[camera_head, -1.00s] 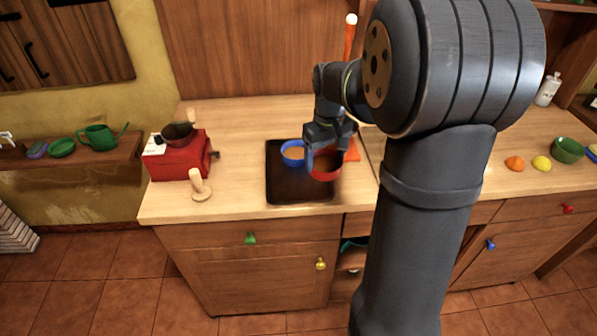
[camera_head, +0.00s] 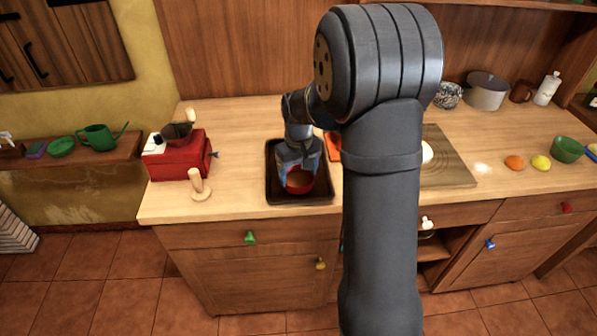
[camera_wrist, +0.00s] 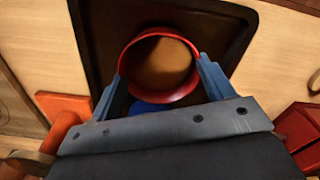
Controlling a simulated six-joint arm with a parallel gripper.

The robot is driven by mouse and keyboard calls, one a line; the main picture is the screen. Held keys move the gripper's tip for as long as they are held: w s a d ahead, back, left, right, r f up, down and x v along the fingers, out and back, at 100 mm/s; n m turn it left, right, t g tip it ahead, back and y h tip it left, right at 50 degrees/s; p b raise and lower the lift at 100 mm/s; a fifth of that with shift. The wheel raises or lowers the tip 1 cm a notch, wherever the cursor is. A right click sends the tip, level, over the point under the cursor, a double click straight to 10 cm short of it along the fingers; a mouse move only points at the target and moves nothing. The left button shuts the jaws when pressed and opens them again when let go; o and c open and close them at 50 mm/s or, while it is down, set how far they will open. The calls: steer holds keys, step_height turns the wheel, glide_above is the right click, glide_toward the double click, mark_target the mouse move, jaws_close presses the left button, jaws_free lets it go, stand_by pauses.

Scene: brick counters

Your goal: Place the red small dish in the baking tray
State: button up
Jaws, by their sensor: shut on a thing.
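The red small dish (camera_head: 300,188) is between the fingers of my gripper (camera_head: 299,178), over the front part of the dark baking tray (camera_head: 284,198). In the wrist view the fingers of my gripper (camera_wrist: 160,78) are shut on opposite sides of the red dish (camera_wrist: 183,92), and its brownish inside faces the camera. I cannot tell whether the dish touches the tray floor. The baking tray (camera_wrist: 103,45) lies around and beneath it. A blue dish (camera_wrist: 150,107) shows partly behind the red one in the wrist view; my gripper hides it in the head view.
A red appliance (camera_head: 178,160) and a wooden-handled tool (camera_head: 198,184) stand left of the tray. An orange-red object (camera_head: 333,145) lies close to the tray's right side. My arm covers the counter right of it. Bare counter (camera_head: 240,180) lies to the left.

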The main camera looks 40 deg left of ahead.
steer(key=o, duration=1.1)
steer(key=shift+f, duration=0.15)
steer(key=shift+c, duration=0.2)
step_height(320, 180, up, 12)
steer(key=shift+r, duration=0.2)
steer(key=shift+f, duration=0.1)
glide_above(298, 182)
steer(key=shift+f, duration=4.05)
